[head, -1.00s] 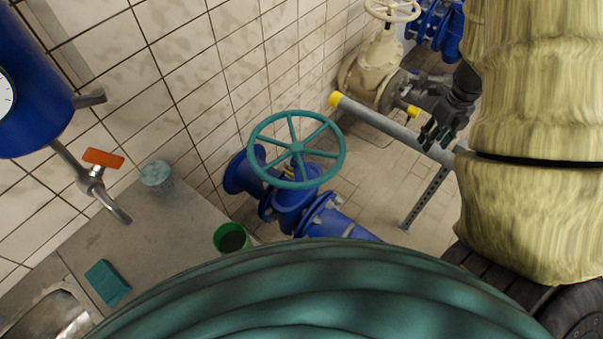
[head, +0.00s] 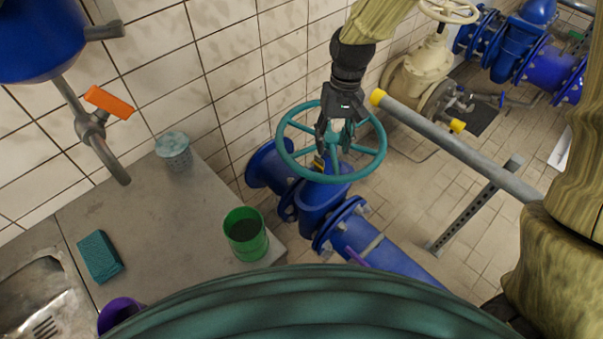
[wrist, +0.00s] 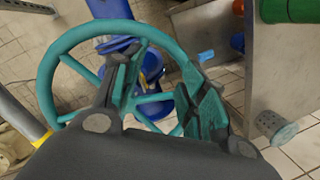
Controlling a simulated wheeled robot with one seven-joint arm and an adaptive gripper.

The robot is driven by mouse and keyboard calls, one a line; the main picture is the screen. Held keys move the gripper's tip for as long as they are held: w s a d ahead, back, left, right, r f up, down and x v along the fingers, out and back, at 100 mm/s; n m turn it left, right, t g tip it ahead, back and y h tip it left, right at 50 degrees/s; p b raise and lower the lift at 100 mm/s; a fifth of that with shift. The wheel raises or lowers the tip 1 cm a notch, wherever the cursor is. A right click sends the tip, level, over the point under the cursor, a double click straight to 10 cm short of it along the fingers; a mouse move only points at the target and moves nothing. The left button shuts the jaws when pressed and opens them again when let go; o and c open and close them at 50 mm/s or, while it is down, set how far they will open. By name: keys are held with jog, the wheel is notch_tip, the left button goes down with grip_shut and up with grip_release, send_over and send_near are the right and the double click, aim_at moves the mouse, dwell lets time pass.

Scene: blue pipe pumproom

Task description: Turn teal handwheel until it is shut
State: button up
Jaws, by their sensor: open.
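The teal handwheel (head: 359,179) sits on top of a blue valve (head: 320,203) in the blue pipe. My gripper (head: 334,150) is over the wheel in the head view, its fingers pointing down at the hub area and hiding part of it. In the wrist view my gripper (wrist: 165,95) has its two fingers spread apart, with wheel spokes showing between and behind them. The left part of the handwheel rim (wrist: 45,85) is clear there. I cannot tell whether the fingers touch the wheel.
A grey pipe with yellow ends (head: 455,143) runs close right of the wheel. An orange-handled tap (head: 108,102) hangs above. Tiled wall stands behind.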

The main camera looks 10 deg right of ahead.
aim_at(301, 167)
jog(key=w+a+r+n+t+b, duration=0.1)
jog(key=a+n+b, duration=0.1)
jog(key=a+n, duration=0.55)
jog(key=shift+n+h, duration=0.35)
jog(key=shift+h, duration=0.05)
jog(key=shift+s+d+f+p, duration=0.1)
jog(key=shift+f+p, duration=0.25)
jog(key=shift+f, duration=2.3)
jog(key=shift+d+f+p, duration=0.1)
jog(key=shift+f+p, duration=0.25)
jog(key=shift+f, duration=2.25)
jog(key=shift+a, duration=0.1)
grip_shut()
